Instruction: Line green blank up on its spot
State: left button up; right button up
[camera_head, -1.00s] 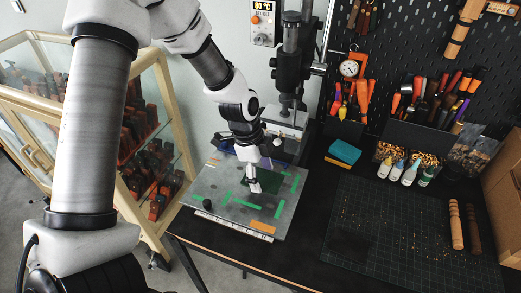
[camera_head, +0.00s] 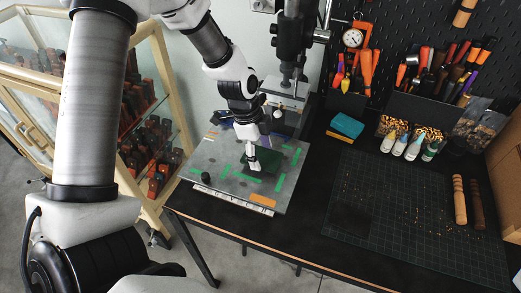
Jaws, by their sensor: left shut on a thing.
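The green blank (camera_head: 266,175) is a dark green flat sheet over the grey plate (camera_head: 212,173), among bright green tape marks (camera_head: 239,177). My left gripper (camera_head: 254,167) comes down from above and is shut on the blank near its left side. The gripper hides part of the blank. I cannot tell whether the blank touches the plate or is just above it. The green marks lie on several sides of the blank. My right gripper is not in view.
The black press column (camera_head: 292,45) stands behind. A dark cutting mat (camera_head: 400,220) at right has bare room; wooden handles (camera_head: 459,200) lie on it.

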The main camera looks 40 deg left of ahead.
pick_arm(q)
jog(key=shift+a+r, duration=0.1)
dwell(0.6)
jog(key=shift+w+f+b, duration=0.1)
jog(key=shift+f+b, duration=0.95)
jog(key=shift+f, duration=0.2)
jog(key=o, duration=1)
jog(key=shift+c, duration=0.6)
jog(key=shift+r, duration=0.1)
notch_tip(320, 180, up, 7)
jog(key=p, duration=0.6)
